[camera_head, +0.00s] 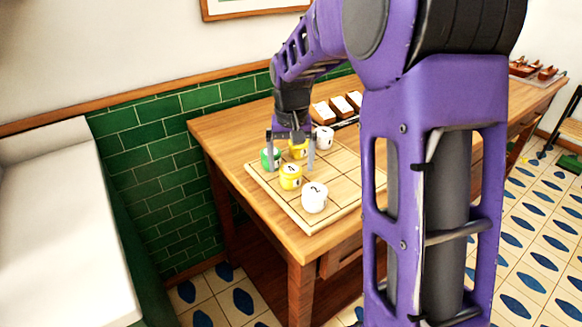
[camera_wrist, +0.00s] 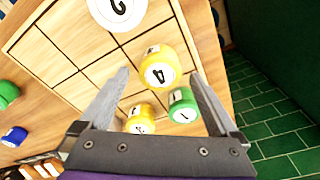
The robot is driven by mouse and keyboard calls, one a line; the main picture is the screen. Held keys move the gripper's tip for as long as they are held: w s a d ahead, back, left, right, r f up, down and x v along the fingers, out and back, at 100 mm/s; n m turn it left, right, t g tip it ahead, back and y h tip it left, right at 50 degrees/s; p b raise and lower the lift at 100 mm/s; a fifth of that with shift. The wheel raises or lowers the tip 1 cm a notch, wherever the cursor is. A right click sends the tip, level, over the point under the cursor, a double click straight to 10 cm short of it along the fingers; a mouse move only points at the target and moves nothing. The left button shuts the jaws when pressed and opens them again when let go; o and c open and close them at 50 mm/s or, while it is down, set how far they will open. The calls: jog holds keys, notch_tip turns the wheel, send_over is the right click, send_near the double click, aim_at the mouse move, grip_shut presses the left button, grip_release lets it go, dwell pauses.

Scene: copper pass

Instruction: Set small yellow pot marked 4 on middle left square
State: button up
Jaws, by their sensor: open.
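A yellow pot (camera_wrist: 159,67) with a dark numeral, perhaps 4, sits on the gridded board (camera_head: 338,208). In the head view this yellow pot (camera_head: 290,183) is in front of my gripper (camera_head: 290,168). A second yellow pot (camera_wrist: 140,119), which looks marked 4, stands farther back, partly hidden by my gripper in the head view (camera_head: 298,149). I cannot tell which is the small one. My gripper (camera_wrist: 160,76) points down, open and empty; the nearer yellow pot shows between its fingertips in the wrist view. The middle left square cannot be made out for certain.
A white pot marked 2 (camera_head: 315,197) stands at the board's near corner. A green pot (camera_head: 271,157) stands close to my left finger. Another white pot (camera_head: 324,137) is behind. Green (camera_wrist: 8,95) and blue (camera_wrist: 14,136) pots lie off the board. Green tiled wall (camera_head: 150,150) borders the table.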

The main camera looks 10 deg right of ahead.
aim_at(291, 173)
notch_tip(291, 173, up, 10)
jog(key=s+p, duration=0.1)
jog(key=shift+f, duration=0.15)
jog(key=shift+a, duration=0.15)
